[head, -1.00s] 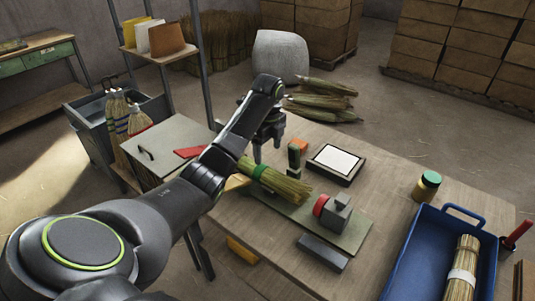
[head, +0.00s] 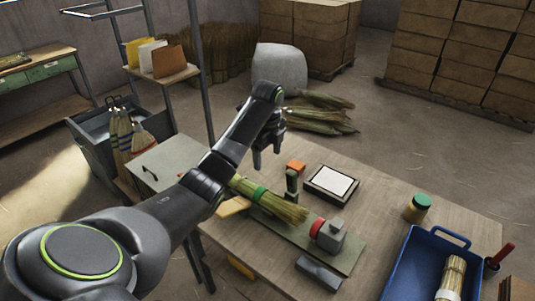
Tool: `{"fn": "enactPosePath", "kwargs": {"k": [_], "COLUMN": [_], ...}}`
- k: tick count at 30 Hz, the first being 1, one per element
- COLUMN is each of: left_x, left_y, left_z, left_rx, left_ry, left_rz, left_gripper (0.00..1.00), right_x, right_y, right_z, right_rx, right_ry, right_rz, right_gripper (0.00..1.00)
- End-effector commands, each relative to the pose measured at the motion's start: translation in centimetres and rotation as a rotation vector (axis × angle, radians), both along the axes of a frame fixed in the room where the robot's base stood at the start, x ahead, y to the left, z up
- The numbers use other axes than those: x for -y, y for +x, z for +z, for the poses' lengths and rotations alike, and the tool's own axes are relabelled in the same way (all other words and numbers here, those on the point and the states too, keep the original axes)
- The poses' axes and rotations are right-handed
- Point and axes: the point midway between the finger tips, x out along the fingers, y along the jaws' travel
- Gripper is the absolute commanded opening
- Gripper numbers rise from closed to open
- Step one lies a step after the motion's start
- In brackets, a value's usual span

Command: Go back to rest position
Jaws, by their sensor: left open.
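My left arm reaches in from the left over the workbench (head: 390,185). My left gripper (head: 266,163) points down with its fingers apart and nothing between them, above the far left part of the bench. A broom straw bundle (head: 278,206) with a green band lies on a green mat (head: 345,262), nearer than the gripper and apart from it. My left forearm hides the bundle's left end. My right gripper is not in view.
A green upright tool (head: 291,184), an orange block (head: 296,167), a black-framed white pad (head: 333,184) and a grey block with a red knob (head: 328,235) stand on the bench. A jar (head: 418,207) and a blue tray (head: 394,268) with a bundle (head: 453,275) are at right.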

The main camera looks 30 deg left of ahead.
Motion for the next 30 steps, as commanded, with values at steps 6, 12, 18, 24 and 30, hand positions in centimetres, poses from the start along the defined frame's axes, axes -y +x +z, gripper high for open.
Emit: {"fn": "enactPosePath", "kwargs": {"k": [6, 12, 18, 24, 30], "left_x": [0.0, 0.0, 0.6, 2.2, 3.9], "left_y": [0.0, -0.1, -2.3, -8.1, -15.2], "left_z": [0.0, -0.2, -4.1, -10.8, -15.5], "left_rx": [0.000, 0.000, 0.011, 0.066, 0.132], "left_ry": [0.000, 0.000, 0.019, 0.034, 0.014], "left_rz": [0.000, 0.002, 0.103, 0.353, 0.633], "left_gripper": [0.73, 0.73, 0.73, 0.73, 0.73], "right_x": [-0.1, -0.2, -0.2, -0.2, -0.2], "right_y": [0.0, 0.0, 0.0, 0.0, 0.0], "right_z": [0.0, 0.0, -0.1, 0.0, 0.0], "right_rx": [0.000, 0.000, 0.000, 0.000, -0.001], "right_ry": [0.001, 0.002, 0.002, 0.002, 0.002], "right_rz": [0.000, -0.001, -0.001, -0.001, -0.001], "right_gripper": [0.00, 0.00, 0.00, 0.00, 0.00]}}
